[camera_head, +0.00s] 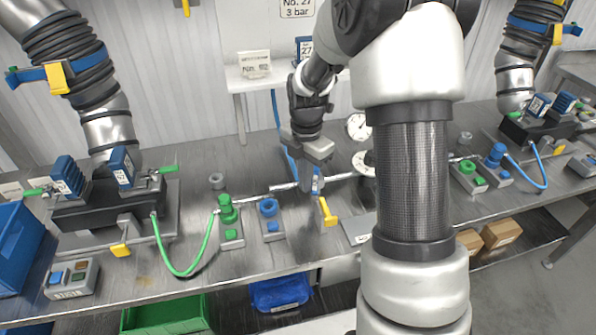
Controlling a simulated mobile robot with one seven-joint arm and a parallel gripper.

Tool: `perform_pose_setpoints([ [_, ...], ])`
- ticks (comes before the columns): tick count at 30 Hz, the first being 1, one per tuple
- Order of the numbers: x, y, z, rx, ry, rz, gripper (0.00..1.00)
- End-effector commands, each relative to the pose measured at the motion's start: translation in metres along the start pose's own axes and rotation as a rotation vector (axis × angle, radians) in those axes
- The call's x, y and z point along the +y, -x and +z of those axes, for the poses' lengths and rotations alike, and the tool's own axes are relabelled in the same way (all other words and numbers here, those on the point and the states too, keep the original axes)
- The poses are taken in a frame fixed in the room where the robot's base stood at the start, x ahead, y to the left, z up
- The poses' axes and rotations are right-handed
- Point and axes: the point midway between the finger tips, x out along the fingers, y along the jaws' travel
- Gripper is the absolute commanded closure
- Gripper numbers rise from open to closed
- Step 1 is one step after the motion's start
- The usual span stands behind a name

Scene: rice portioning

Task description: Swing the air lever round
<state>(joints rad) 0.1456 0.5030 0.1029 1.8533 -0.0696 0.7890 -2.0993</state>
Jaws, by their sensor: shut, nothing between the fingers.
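A yellow lever (327,212), which looks like the air lever, stands on the bench at the middle of the head view. It slants down toward the bench's front, below a blue fitting on the metal pipe (345,176). My gripper (316,190) points down just above and behind the lever's upper end. Its fingers are shut and empty. I cannot tell whether the fingertips touch the lever or the blue fitting, as they overlap in this view.
Green (229,210) and blue (269,211) valve blocks stand left of the lever. A round gauge (358,126) stands behind, partly beside my arm. A green hose (184,268) loops at the left. My arm hides much of the bench right of the lever.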

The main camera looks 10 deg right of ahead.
Motion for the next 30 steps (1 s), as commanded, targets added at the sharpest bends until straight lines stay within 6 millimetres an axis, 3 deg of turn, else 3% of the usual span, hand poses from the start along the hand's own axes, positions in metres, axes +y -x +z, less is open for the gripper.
perform_pose_setpoints([
  [23,-0.020,0.001,0.012,0.000,0.002,0.000,1.00],
  [30,-0.018,0.022,0.010,-0.001,0.001,0.001,1.00],
])
